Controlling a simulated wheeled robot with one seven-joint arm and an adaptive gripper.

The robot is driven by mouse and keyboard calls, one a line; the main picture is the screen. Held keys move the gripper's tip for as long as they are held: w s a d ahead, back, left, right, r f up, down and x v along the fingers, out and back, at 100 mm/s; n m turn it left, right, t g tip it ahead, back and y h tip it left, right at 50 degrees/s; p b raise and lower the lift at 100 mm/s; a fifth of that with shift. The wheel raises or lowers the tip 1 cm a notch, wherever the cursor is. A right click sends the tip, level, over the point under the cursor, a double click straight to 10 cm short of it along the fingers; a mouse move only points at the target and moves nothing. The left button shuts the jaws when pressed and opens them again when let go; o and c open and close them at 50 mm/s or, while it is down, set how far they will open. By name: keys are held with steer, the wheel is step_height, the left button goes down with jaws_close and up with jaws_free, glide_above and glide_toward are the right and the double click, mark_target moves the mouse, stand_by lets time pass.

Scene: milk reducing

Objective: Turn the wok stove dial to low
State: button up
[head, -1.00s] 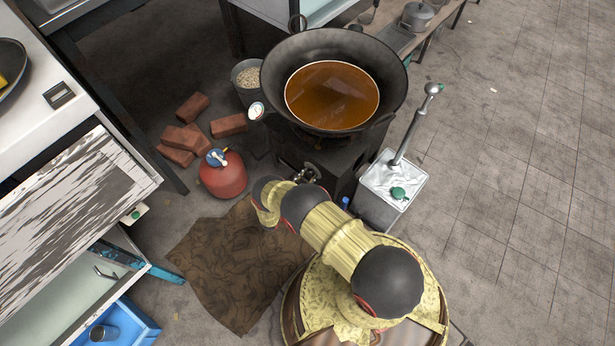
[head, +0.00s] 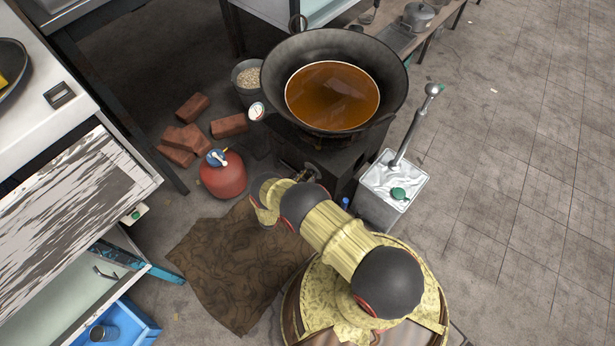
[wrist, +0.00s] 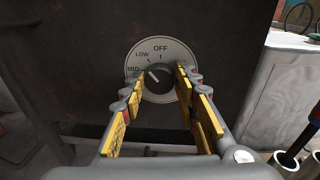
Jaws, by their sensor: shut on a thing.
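The wok stove (head: 318,160) stands at the centre of the head view with its dark front facing my arm. In the wrist view its round pale dial plate (wrist: 184,54) carries the labels OFF, LOW and MID. The dark knob (wrist: 160,72) has a white pointer line tilted to the upper left, between the LOW and MID marks and seemingly nearer MID. My gripper (wrist: 160,76) has its yellow-padded fingers on both sides of the knob and is shut on it. The lower part of the plate is hidden. In the head view, my arm partly covers the dial area.
The wok (head: 272,75) with brown liquid sits on the stove. A red gas bottle (head: 224,178) stands left of it and bricks (head: 190,142) lie beyond. A metal canister (head: 385,195) stands close on the right. A brown cloth (head: 235,265) lies on the floor.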

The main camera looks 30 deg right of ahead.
steer(key=o, duration=1.2)
steer(key=shift+c, duration=0.2)
steer(key=shift+a, duration=0.1)
steer(key=v, duration=1.1)
steer(key=shift+s+a, duration=0.25)
steer(key=shift+a, duration=0.1)
